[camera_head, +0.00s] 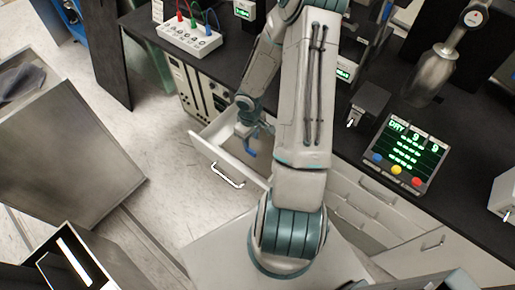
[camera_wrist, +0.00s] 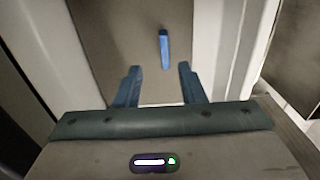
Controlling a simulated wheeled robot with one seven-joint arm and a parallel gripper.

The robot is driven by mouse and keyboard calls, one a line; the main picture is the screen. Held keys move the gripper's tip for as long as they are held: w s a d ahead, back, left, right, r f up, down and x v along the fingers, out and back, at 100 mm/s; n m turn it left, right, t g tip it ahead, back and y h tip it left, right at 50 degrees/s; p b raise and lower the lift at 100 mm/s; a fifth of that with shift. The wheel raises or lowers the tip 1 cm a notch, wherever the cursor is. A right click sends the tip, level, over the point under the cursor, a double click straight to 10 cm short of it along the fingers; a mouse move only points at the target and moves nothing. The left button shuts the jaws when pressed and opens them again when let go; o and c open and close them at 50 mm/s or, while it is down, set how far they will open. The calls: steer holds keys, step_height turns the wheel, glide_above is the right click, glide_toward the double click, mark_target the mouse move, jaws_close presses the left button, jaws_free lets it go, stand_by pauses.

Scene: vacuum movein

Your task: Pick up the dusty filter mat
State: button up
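No thing in view is clearly a dusty filter mat. In the wrist view a small blue bar-like piece (camera_wrist: 164,48) lies on the grey-brown floor of what looks like an open drawer; I cannot tell if it is the mat. My gripper (camera_wrist: 160,68) is open, its two blue fingers apart, with the blue piece just beyond the fingertips. Nothing shows held between them. In the head view my gripper (camera_head: 251,130) is low at the open white drawer (camera_head: 215,143), partly hidden by my arm. A blue bit shows there; whether finger or piece is unclear.
The drawer's handle (camera_head: 227,176) faces the pale floor. A grey metal bin (camera_head: 85,155) stands at left with a dark crumpled thing (camera_head: 20,82) at its top. The black counter (camera_head: 450,150) holds a lit display box (camera_head: 402,155) and a white socket box (camera_head: 188,38).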

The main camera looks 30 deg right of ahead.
mark_target(250, 149)
steer(key=shift+s+a+f+b, duration=0.15)
steer(key=shift+f+b, duration=0.1)
steer(key=shift+f, duration=1.2)
steer(key=shift+s+a+f+b, duration=0.1)
steer(key=shift+f+b, duration=0.15)
steer(key=shift+f, duration=1.15)
steer(key=shift+c, duration=0.3)
steer(key=shift+w, duration=0.1)
jaws_close()
